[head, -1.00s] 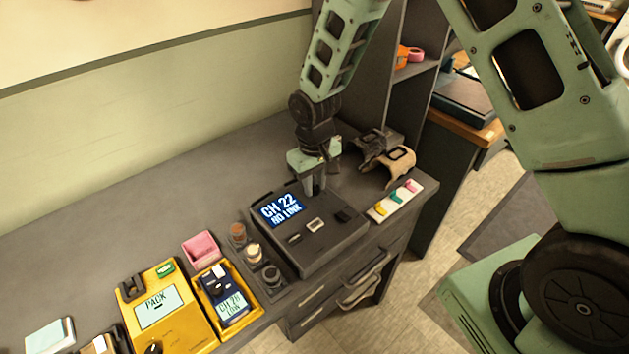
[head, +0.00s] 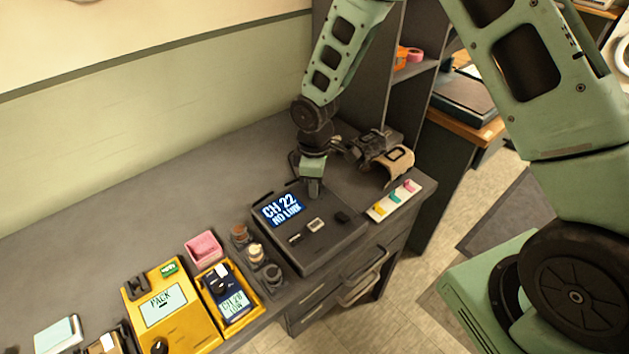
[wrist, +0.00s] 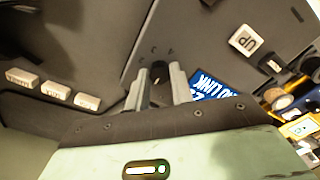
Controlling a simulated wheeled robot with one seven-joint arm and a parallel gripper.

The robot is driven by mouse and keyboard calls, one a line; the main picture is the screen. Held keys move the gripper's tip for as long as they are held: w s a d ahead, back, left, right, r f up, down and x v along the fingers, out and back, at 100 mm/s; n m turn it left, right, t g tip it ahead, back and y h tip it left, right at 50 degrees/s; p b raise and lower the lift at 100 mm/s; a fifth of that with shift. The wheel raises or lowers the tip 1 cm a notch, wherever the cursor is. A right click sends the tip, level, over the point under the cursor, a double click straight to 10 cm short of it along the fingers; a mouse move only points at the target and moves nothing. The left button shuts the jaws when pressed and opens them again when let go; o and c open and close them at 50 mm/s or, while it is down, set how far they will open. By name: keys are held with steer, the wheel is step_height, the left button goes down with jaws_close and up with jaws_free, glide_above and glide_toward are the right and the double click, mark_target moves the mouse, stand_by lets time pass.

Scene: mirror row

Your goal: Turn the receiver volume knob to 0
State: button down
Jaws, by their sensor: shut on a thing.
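The receiver (head: 330,245) is a dark grey box on the desk, with a lit blue screen (head: 282,209) reading CH 22 NO LINK. In the head view my gripper (head: 314,192) points down onto its top, right of the screen, and hides the volume knob. In the wrist view my gripper (wrist: 159,78) is shut on the small dark volume knob (wrist: 158,70), with one finger on each side. Faint marks show on the panel around the knob. The knob's exact setting is too small to read.
Several small knobs on a strip (head: 257,253), a yellow PACK unit (head: 185,325) and a pink box (head: 203,246) stand left of the receiver. Headsets (head: 385,160) and a tray with coloured pieces (head: 394,203) lie to the right.

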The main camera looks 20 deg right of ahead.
steer(key=shift+n, duration=0.4)
steer(key=c, duration=1.2)
jaws_free()
step_height(320, 180, up, 18)
steer(key=shift+f+b, duration=0.25)
steer(key=shift+b, duration=0.15)
steer(key=s+a+r+m, duration=0.1)
steer(key=s+a+m, duration=0.1)
steer(key=s, duration=1.1)
steer(key=s+a+r+m, duration=0.1)
steer(key=s+a+m, duration=0.2)
steer(key=s, duration=1)
steer(key=shift+s+a+r+y, duration=0.3)
steer(key=shift+s+a, duration=0.1)
steer(key=shift+a, duration=0.1)
